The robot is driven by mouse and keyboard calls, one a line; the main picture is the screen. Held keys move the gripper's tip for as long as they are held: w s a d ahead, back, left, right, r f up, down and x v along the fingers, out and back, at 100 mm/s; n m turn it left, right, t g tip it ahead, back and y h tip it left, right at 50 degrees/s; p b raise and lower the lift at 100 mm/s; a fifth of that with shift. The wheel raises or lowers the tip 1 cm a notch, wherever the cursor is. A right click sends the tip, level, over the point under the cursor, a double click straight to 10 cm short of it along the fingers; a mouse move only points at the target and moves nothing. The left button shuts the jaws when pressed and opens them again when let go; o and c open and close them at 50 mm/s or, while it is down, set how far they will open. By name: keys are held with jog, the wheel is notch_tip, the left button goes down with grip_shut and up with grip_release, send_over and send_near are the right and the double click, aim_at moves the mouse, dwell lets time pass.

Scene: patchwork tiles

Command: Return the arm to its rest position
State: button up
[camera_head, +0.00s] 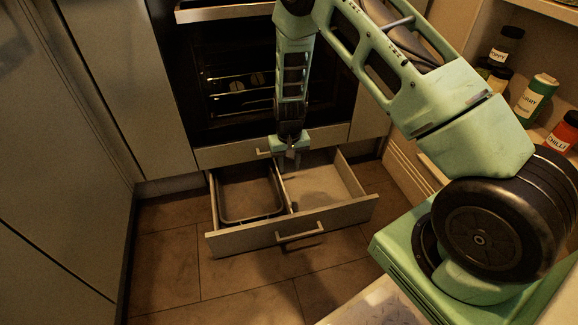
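My green arm (410,70) reaches up from my base at the lower right and over to the oven front, then hangs down. My gripper (289,160) points down over the back of an open drawer (255,238), near its divider. The gripper is small and dark here, and its fingers are hard to make out. I see nothing clearly held in it. I cannot tell whether it touches the drawer.
The drawer holds a dark tray (248,200) on the left; its right half looks empty. An oven (235,85) stands behind. Shelves at right hold a green-capped jar (535,97) and a chilli jar (563,133). Tiled floor (165,265) is clear at lower left.

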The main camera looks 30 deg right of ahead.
dwell(0.4)
jog(key=s+a+r+n+y+p, duration=0.1)
jog(key=s+a+r+n, duration=0.15)
jog(key=a+r, duration=0.4)
jog(key=s+a+r+n+p, duration=0.1)
jog(key=s+a+r, duration=0.35)
jog(key=r, duration=0.25)
jog(key=s+a+r+n+y+p, duration=0.1)
jog(key=s+a+r, duration=0.2)
jog(key=a+r, duration=0.4)
jog(key=s+a+r+n+h+p, duration=0.1)
jog(key=s+r+n, duration=0.2)
jog(key=s+r, duration=0.6)
jog(key=s+a+r+n+p, duration=0.1)
jog(key=s+r+n, duration=0.35)
jog(key=s, duration=0.85)
notch_tip(320, 180, up, 38)
jog(key=m+p, duration=0.1)
jog(key=p, duration=3.6)
jog(key=shift+w+f+p, duration=0.2)
jog(key=shift+w+p, duration=0.2)
